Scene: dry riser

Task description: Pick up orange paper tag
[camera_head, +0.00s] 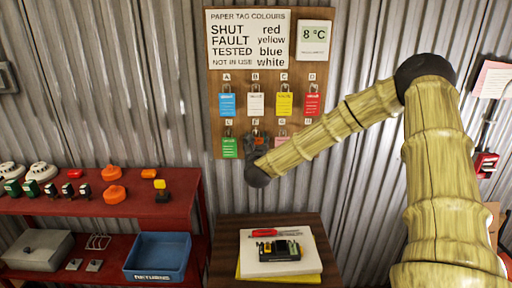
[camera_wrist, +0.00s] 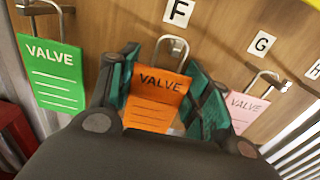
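The orange paper tag (camera_wrist: 158,100) is marked VALVE and hangs from a padlock under the letter F on the wooden board. My gripper (camera_wrist: 165,92) is open, with one dark green-padded finger on each side of the tag. The left finger is very close to the tag's left edge; I cannot tell if it touches. A narrow gap shows between the tag and the right finger. The tag's lower end is hidden behind my gripper's body. In the head view, my gripper (camera_head: 258,146) is at the board's lower row and covers most of the tag.
A green tag (camera_wrist: 52,76) hangs left of my gripper and a pink tag (camera_wrist: 247,109) close on its right, partly hidden by the right finger. More tags hang above, including a white tag (camera_head: 256,104). Below are a red shelf (camera_head: 150,208) and a small table (camera_head: 228,232).

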